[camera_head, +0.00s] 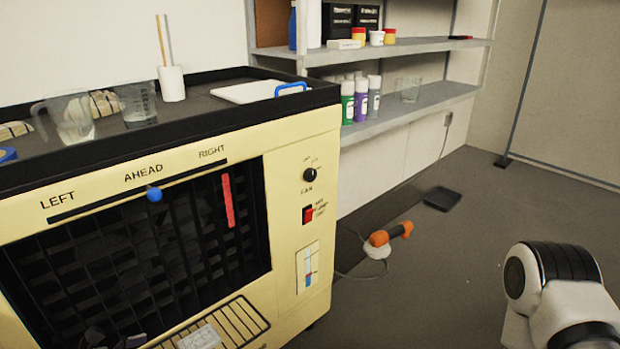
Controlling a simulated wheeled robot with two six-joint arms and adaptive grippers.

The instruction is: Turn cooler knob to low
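The cooler (290,230) is a cream-yellow box with a black top, standing at the left and centre. Its black round knob (310,175) is on the upper right of the front panel, above the word FAN. Small markings surround the knob, too small to read, and its setting cannot be told. A red switch (308,214) sits below the knob. A blue slider (154,194) is under the word AHEAD. Part of my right arm shows at the lower right, apart from the cooler; its gripper is out of view. My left gripper is not in view either.
Clear cups, a white holder with sticks (172,83) and a white board with blue handle (247,92) lie on the cooler's top. Shelves (420,106) with bottles and jars stand behind. An orange tool (388,236) with a cord lies on the floor. The right floor is mostly clear.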

